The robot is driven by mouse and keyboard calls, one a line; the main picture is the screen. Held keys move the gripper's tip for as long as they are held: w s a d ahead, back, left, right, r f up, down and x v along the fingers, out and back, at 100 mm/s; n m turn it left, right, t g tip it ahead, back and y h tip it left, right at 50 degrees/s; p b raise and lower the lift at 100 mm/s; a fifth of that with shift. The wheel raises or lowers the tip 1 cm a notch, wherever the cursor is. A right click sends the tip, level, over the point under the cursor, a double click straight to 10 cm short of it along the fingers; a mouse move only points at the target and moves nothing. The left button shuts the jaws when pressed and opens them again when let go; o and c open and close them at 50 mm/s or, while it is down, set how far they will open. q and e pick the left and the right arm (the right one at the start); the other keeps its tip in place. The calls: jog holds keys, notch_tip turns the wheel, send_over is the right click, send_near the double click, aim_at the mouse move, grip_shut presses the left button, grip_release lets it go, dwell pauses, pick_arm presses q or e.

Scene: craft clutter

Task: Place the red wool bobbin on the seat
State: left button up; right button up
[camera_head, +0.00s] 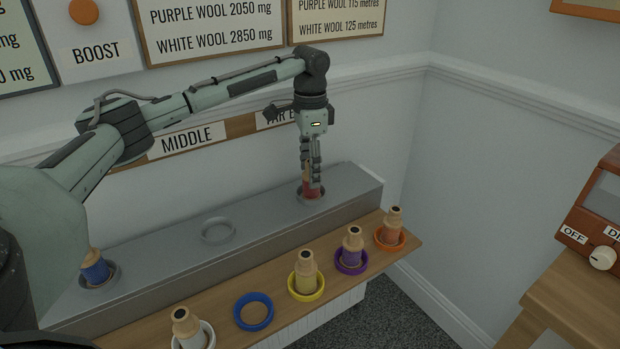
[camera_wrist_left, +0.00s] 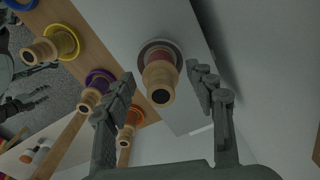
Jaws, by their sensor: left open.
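The red wool bobbin (camera_head: 314,190) stands in a grey ring seat (camera_head: 299,196) at the far right end of the grey ledge. It looks upright. My left gripper (camera_head: 310,168) points down over it from above. In the left wrist view the red bobbin (camera_wrist_left: 160,72) stands between the two spread fingers of my left gripper (camera_wrist_left: 163,84), with gaps on both sides. My left gripper is open. Another grey ring seat (camera_head: 218,230), in the middle of the ledge, is empty. Dark finger-like shapes at the left edge of the wrist view may be my right gripper (camera_wrist_left: 28,88); its jaws are unclear.
A blue bobbin (camera_head: 95,267) stands in the ledge's left ring. The wooden shelf (camera_head: 222,317) in front holds bobbins in white, yellow (camera_head: 306,273), purple (camera_head: 351,248) and orange (camera_head: 391,228) rings. The blue ring (camera_head: 253,312) is empty. A wall closes off the back.

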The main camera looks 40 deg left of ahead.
pick_arm(q)
notch_tip(320, 180, up, 9)
jog(key=shift+r, duration=0.15)
dwell(0.4)
